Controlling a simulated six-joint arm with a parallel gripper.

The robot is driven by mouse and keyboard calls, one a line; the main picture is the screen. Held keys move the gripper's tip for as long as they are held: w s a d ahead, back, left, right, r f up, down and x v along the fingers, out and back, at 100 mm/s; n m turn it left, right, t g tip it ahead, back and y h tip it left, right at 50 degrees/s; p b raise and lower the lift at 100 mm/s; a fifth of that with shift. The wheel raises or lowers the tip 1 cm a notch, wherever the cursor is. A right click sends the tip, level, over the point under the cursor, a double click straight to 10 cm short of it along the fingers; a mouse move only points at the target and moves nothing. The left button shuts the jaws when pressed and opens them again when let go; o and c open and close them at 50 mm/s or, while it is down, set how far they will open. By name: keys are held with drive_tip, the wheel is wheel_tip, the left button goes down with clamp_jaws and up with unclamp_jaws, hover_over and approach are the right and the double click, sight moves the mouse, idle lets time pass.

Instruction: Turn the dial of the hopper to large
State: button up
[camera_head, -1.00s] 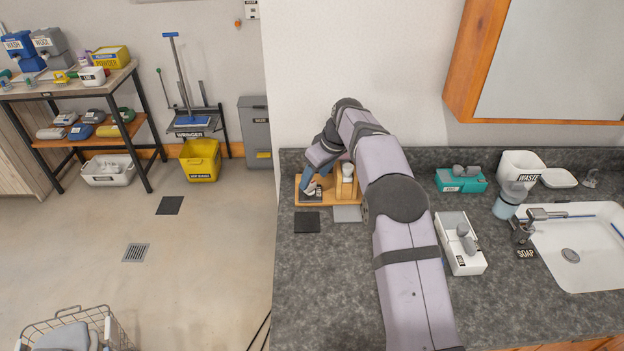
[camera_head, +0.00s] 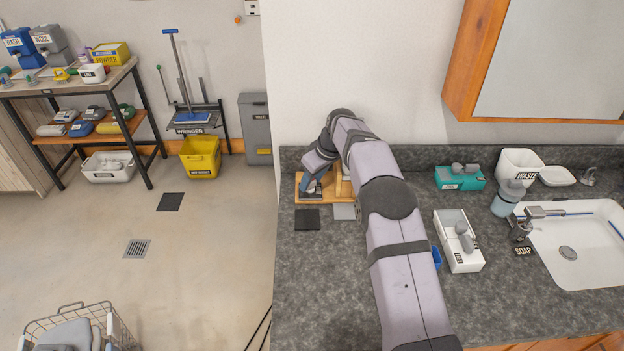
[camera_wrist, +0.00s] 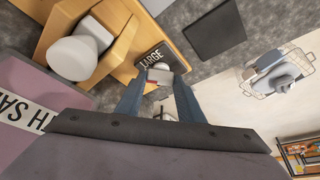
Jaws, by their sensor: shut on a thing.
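The wooden stand that I take to be the hopper (camera_head: 327,201) sits at the back left of the counter, partly hidden by my arm. In the wrist view its wooden frame (camera_wrist: 122,48) holds a white rounded part (camera_wrist: 70,58). A dark plate reading "LARGE" (camera_wrist: 150,58) lies beside the fingers. My gripper (camera_wrist: 162,72) is shut on a small pale dial (camera_wrist: 160,76) with a red mark. The fingers hide part of the dial, so its exact setting cannot be told. In the head view my gripper (camera_head: 309,188) is low over the stand's left side.
A dark square (camera_head: 307,219) and a grey square (camera_head: 344,212) lie in front of the stand. A white box (camera_head: 452,225), a teal box (camera_head: 472,181), a waste bin (camera_head: 520,162) and the sink (camera_head: 590,235) are to the right. The front left counter is clear.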

drive_tip(key=m, duration=0.2)
drive_tip(key=m+t+h, duration=0.1)
drive_tip(key=m, duration=0.1)
drive_tip(key=shift+a+m+h, duration=0.1)
drive_tip(key=shift+m+h, duration=0.2)
drive_tip(key=o, duration=1.1)
drive_tip(key=shift+c, duration=0.2)
drive_tip(key=shift+r, duration=0.1)
drive_tip(key=a+b+v, duration=0.1)
drive_tip(key=b+v, duration=0.1)
drive_tip(key=v, duration=0.5)
drive_tip(key=shift+d+b, duration=0.35)
drive_tip(key=shift+d, duration=0.1)
drive_tip(key=shift+s+r, duration=0.1)
drive_tip(key=shift+s, duration=0.05)
